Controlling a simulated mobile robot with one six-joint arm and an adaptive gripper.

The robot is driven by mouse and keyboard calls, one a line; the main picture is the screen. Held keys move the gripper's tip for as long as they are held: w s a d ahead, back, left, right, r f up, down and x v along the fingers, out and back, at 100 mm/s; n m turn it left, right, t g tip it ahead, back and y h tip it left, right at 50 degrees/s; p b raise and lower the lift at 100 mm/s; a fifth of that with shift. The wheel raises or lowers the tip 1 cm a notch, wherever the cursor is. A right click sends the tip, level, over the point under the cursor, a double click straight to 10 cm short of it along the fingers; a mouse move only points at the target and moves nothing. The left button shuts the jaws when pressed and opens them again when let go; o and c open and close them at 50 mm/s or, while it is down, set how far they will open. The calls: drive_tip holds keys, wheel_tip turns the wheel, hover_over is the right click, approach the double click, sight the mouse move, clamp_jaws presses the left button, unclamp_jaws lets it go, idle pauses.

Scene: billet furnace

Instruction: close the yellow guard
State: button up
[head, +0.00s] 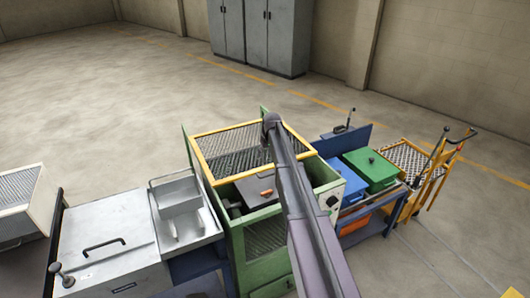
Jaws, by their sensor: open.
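The yellow guard (204,162) is a yellow frame with grey mesh on the green machine in the middle of the head view. It lies over the back part of the machine's top, between two green posts. In front of its near edge the machine's inside shows uncovered, so the guard appears open. My arm reaches from the lower right up across the machine and hides part of the guard's right side. I cannot make out my gripper; the arm's visible end is a rounded joint over the guard.
Inside the machine (262,238) is a dark block (253,191) with an orange mark. A grey bench (108,235) and sink (180,210) stand left. Blue (364,176) and green boxes (371,168) and a yellow cart (432,178) stand right.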

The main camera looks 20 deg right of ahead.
drive_tip(key=shift+p+v, duration=0.9)
drive_tip(key=shift+v, duration=0.2)
drive_tip(key=shift+w, duration=0.15)
drive_tip(key=shift+f, duration=0.1)
drive_tip(key=c, duration=0.6)
drive_tip(key=shift+f+b, duration=0.25)
drive_tip(key=shift+b, duration=0.1)
clamp_jaws()
drive_tip(key=f+b, duration=0.1)
drive_tip(key=s+f+b, duration=0.1)
drive_tip(key=f+b, duration=0.2)
drive_tip(key=b, duration=0.1)
drive_tip(key=shift+s+a+f, duration=0.1)
drive_tip(key=shift+s+f, duration=0.15)
drive_tip(key=shift+f, duration=0.05)
